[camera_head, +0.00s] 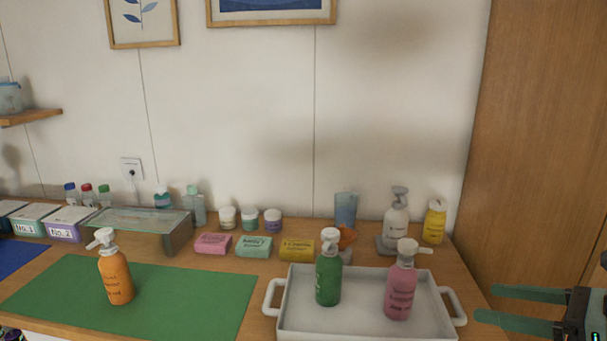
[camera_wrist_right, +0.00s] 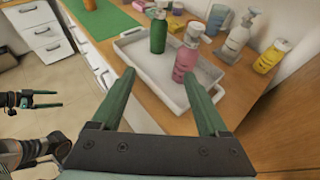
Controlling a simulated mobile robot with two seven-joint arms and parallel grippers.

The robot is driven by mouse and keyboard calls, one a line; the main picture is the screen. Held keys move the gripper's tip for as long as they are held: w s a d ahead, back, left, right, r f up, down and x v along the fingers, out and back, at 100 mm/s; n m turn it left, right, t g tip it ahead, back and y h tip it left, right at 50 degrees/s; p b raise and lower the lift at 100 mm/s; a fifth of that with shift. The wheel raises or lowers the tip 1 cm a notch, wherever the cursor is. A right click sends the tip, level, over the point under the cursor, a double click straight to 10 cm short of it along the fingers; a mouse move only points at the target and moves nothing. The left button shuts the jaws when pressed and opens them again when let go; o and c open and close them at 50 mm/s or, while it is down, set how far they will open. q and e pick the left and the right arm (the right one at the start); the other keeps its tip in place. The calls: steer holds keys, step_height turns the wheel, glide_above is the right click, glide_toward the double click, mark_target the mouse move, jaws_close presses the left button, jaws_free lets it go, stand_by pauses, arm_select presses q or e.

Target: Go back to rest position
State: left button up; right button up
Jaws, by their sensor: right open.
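My right gripper (camera_head: 479,303) is at the right edge of the head view, beside the tray, with its two green fingers apart and nothing between them. In the right wrist view its fingers (camera_wrist_right: 158,74) also stand apart and empty. My left gripper (camera_wrist_right: 60,98) shows at the left of the right wrist view, away from the table, with two fingers apart and empty. A green pump bottle (camera_head: 328,278) and a pink pump bottle (camera_head: 400,290) stand upright in the white tray (camera_head: 362,324). An orange pump bottle (camera_head: 116,277) stands upright on the green mat (camera_head: 190,300).
Pink (camera_head: 213,243), mint (camera_head: 254,246) and yellow (camera_head: 297,248) soap boxes line the table behind the tray. A white pump bottle (camera_head: 396,225) and a yellow bottle (camera_head: 434,222) stand at the back right. A wooden panel (camera_head: 540,150) rises at the right.

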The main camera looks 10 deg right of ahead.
step_height(320, 180, down, 15)
steer(key=w+a+m+t+h+p, duration=0.15)
steer(key=m+t+h, duration=0.4)
steer(key=m, duration=2.05)
arm_select(q)
step_height(320, 180, up, 3)
steer(key=shift+f+p, duration=0.15)
steer(key=shift+p, duration=0.4)
arm_select(e)
steer(key=s+a+f+m+g, duration=0.2)
steer(key=s+a+f+m, duration=0.2)
steer(key=f, duration=0.4)
steer(key=s+a+f+m+g, duration=0.2)
steer(key=s+a+f+m, duration=0.2)
steer(key=f, duration=0.3)
steer(key=s+a+f+m+g, duration=0.3)
steer(key=a+f+m, duration=0.3)
steer(key=f, duration=0.2)
steer(key=shift+s+f, duration=0.3)
steer(key=shift+s, duration=0.45)
